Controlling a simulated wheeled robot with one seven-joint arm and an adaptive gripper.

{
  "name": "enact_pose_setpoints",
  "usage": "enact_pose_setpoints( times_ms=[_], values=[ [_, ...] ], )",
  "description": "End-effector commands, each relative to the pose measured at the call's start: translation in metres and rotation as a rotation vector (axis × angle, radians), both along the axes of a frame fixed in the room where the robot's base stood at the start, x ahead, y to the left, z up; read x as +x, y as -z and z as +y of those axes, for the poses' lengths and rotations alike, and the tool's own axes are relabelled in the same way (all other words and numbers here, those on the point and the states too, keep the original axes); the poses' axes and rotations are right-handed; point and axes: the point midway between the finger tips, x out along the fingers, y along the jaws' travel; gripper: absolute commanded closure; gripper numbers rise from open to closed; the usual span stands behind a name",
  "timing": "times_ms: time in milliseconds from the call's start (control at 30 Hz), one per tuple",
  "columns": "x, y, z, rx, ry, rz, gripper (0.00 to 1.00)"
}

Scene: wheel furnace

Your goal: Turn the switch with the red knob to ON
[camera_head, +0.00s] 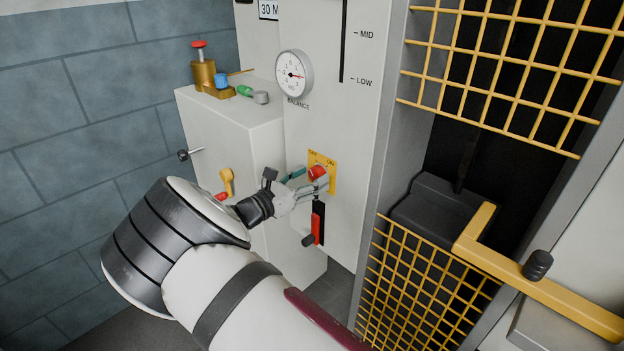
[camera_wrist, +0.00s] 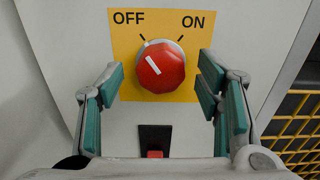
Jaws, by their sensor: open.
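The red knob (camera_wrist: 161,68) sits on a yellow plate (camera_wrist: 120,87) marked OFF at upper left and ON at upper right. Its white pointer line slants toward the upper left, on the OFF side. In the head view the knob (camera_head: 317,172) is on the light panel, below the round dial. My gripper (camera_wrist: 162,84) is open, with one teal-padded finger on each side of the knob and visible gaps to it. In the head view my gripper (camera_head: 302,183) is close in front of the plate; its exact distance from the knob is hard to tell.
A red-handled lever (camera_head: 317,222) in a black slot is just below the plate. The balance dial (camera_head: 293,74) is above. A grey cabinet (camera_head: 225,125) with a yellow handle (camera_head: 227,181) stands left. A yellow mesh guard (camera_head: 420,290) stands right.

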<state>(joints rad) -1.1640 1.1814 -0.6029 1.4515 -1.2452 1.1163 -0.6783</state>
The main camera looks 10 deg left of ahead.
Motion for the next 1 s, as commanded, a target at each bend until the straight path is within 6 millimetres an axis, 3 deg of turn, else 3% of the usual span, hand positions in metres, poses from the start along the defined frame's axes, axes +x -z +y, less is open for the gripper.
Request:
enact_pose_setpoints(
  times_ms=[400, 467, 633, 1000],
  values=[
    [0.0077, -0.0004, -0.0061, -0.001, 0.000, -0.001, 0.41],
    [0.0076, -0.0004, -0.0062, -0.001, 0.000, -0.001, 0.50],
    [0.0075, -0.0004, -0.0061, -0.001, 0.000, -0.001, 0.88],
    [0.0075, -0.0005, -0.0062, 0.029, 0.000, -0.024, 0.89]
  ],
)
